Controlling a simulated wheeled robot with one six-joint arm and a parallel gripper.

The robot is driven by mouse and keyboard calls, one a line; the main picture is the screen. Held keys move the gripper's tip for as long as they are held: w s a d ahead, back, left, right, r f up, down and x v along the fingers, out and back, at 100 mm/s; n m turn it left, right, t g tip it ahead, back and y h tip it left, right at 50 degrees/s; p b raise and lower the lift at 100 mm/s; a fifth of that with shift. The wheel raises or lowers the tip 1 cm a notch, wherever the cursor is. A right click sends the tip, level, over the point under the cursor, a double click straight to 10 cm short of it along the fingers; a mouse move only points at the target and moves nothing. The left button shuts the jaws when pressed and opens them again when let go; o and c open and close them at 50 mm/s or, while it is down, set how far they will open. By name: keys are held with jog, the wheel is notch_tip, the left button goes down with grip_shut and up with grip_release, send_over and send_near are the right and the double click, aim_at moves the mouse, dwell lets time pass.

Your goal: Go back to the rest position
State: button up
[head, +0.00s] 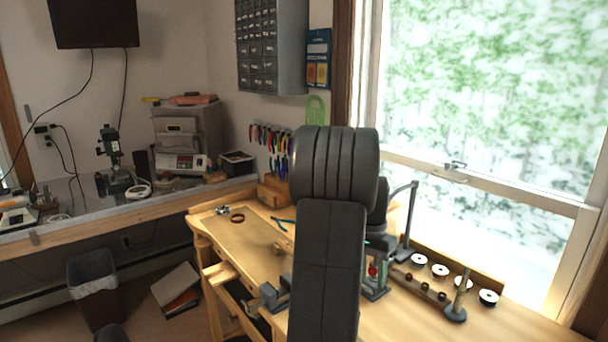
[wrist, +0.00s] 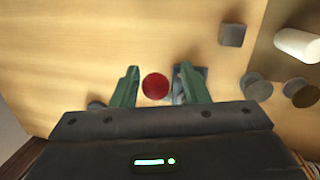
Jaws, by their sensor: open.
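My gripper (wrist: 158,80) shows in the wrist view with its two green fingers spread apart. It is open, with the wooden bench top (wrist: 100,40) beyond it. A red round thing (wrist: 155,86) shows in the gap between the fingers; I cannot tell whether it touches either one. In the head view my dark arm stands up in front of the wooden bench (head: 245,250) and hides much of its middle. The gripper cannot be made out clearly there. A small red thing (head: 373,270) shows just right of the arm, low over the bench.
Several spools (head: 440,271) stand along the bench's right back edge near the window, with an upright post (head: 461,290) beside them. A pliers rack (head: 270,140) is behind the bench. A grey block (wrist: 232,35) shows in the wrist view. The bench's left part is mostly clear.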

jog(key=shift+s+a+f+b, duration=0.25)
jog(key=shift+a+f+b, duration=0.15)
jog(key=shift+f, duration=0.1)
jog(key=b, duration=0.1)
jog(key=f+b, duration=0.1)
jog(key=b, duration=0.1)
jog(key=shift+s+a+f+h, duration=0.25)
jog(key=shift+s+a+h, duration=0.05)
jog(key=f+t+h+b, duration=0.1)
jog(key=b, duration=0.2)
jog(key=a+f+t+h+b, duration=0.1)
jog(key=b, duration=0.3)
jog(key=s+f+h+b, duration=0.1)
jog(key=b, duration=0.3)
jog(key=shift+s+a+f+t, duration=0.1)
jog(key=shift+a+f+t, duration=0.15)
jog(key=shift+t, duration=0.15)
jog(key=shift+f+h+b, duration=0.25)
jog(key=shift+h+b, duration=0.05)
jog(key=shift+b, duration=0.85)
jog(key=shift+a+t+b, duration=0.1)
jog(key=shift+t+b, duration=0.2)
jog(key=shift+s+r, duration=0.1)
